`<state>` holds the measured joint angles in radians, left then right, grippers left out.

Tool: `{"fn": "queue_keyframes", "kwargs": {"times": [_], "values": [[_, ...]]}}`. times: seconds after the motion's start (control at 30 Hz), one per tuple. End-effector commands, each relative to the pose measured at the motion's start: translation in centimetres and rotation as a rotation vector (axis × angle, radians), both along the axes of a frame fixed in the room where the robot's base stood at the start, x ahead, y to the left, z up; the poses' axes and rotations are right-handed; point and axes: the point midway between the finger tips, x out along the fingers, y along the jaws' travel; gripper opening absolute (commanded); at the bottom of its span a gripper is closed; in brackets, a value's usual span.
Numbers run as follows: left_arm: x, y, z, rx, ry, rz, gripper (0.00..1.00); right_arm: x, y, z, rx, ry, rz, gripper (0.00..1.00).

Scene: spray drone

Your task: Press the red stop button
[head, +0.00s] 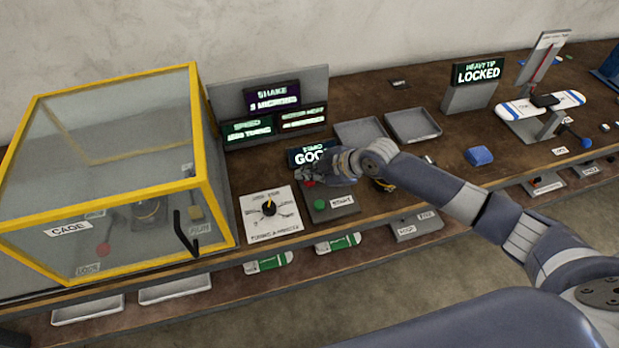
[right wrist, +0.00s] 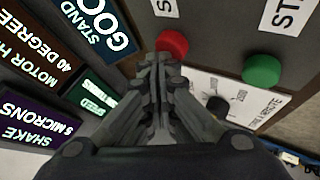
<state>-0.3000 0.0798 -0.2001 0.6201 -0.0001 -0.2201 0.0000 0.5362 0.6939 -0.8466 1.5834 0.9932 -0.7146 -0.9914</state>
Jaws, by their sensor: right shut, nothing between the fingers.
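The red stop button (right wrist: 172,41) stands on a dark control box (head: 342,200), beside a green button (right wrist: 262,70) labelled START. In the head view only a bit of the red button (head: 310,183) shows under my right gripper (head: 301,175). My right gripper is shut and empty. In the right wrist view its closed fingertips (right wrist: 160,62) lie right at the near edge of the red button; I cannot tell whether they touch it. Part of the button's label is cut off. My left gripper is not in view.
A dial panel (head: 269,213) and a yellow-framed clear cage (head: 198,130) stand left of the control box. Lit displays (head: 272,97) stand behind, with a STAND GOOD sign (head: 303,156) close to my gripper. Two grey trays (head: 412,124) and a blue block (head: 479,155) lie to the right.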

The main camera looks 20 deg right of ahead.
Motion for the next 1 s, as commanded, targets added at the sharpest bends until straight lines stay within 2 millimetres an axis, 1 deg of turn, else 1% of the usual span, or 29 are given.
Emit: {"fn": "queue_keyframes", "kwargs": {"times": [0.1, 0.43, 0.8, 1.0], "values": [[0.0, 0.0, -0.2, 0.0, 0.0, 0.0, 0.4, -0.1, 0.0, -0.3, -0.001, 0.002, 0.001, 0.0], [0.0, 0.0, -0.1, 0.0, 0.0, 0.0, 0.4, -0.1, 0.0, -0.2, -0.002, 0.003, 0.001, 0.0], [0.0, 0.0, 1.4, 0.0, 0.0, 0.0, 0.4, -0.1, 0.0, 1.7, -0.001, 0.002, 0.001, 0.0], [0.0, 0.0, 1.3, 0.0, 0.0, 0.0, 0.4, 0.0, 0.0, 1.7, -0.001, 0.002, 0.001, 0.0]]}}
